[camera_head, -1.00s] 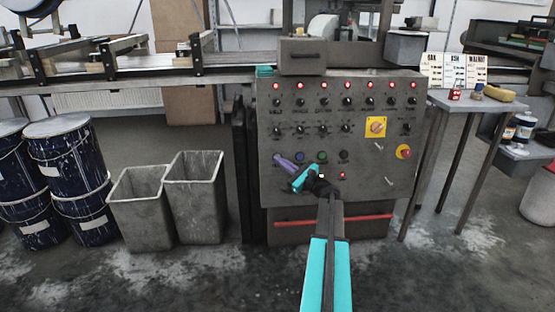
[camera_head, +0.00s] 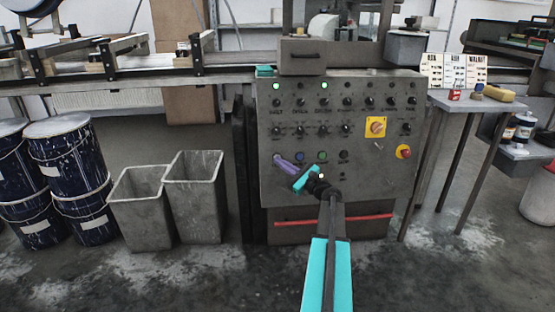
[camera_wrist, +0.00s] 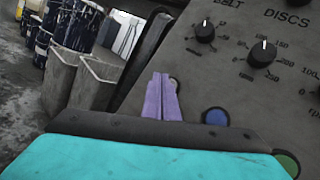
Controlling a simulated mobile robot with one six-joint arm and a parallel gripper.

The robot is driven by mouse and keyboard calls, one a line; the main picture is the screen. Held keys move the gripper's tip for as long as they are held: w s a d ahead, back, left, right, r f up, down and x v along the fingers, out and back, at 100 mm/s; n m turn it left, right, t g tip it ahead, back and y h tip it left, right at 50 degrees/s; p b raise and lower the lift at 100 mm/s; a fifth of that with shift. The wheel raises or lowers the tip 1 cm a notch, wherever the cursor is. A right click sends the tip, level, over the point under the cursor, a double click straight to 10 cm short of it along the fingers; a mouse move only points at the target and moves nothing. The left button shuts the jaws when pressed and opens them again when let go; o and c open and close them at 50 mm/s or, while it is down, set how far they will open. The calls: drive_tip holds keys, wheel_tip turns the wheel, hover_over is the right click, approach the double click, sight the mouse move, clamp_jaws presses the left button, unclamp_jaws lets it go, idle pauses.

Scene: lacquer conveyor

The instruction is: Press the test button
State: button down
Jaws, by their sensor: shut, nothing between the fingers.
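The grey control panel (camera_head: 375,170) faces me with knobs, lamps and a row of buttons low on it. My gripper (camera_head: 278,158) is at the left end of that button row, its purple fingers shut and empty. In the wrist view the fingers (camera_wrist: 162,82) point at the panel and cover most of a small pale round part (camera_wrist: 174,83). I cannot tell whether they touch it. A blue button (camera_wrist: 215,116) is just right of the fingers, and a green button (camera_wrist: 287,162) is farther right. I cannot read any label naming the test button.
Yellow-backed switch (camera_head: 375,127) and red-yellow knob (camera_head: 403,152) are on the panel's right. Two grey bins (camera_head: 195,205) and blue drums (camera_head: 70,165) stand left. A side table (camera_head: 455,103) stands right. A red bar (camera_head: 375,219) runs below the panel.

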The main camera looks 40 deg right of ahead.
drive_tip(key=s+a, duration=0.1)
drive_tip(key=s, duration=0.1)
drive_tip(key=s+a+r+p, duration=0.1)
drive_tip(key=a, duration=0.1)
drive_tip(key=shift+s+a, duration=0.1)
drive_tip(key=shift+s, duration=0.3)
idle(0.9)
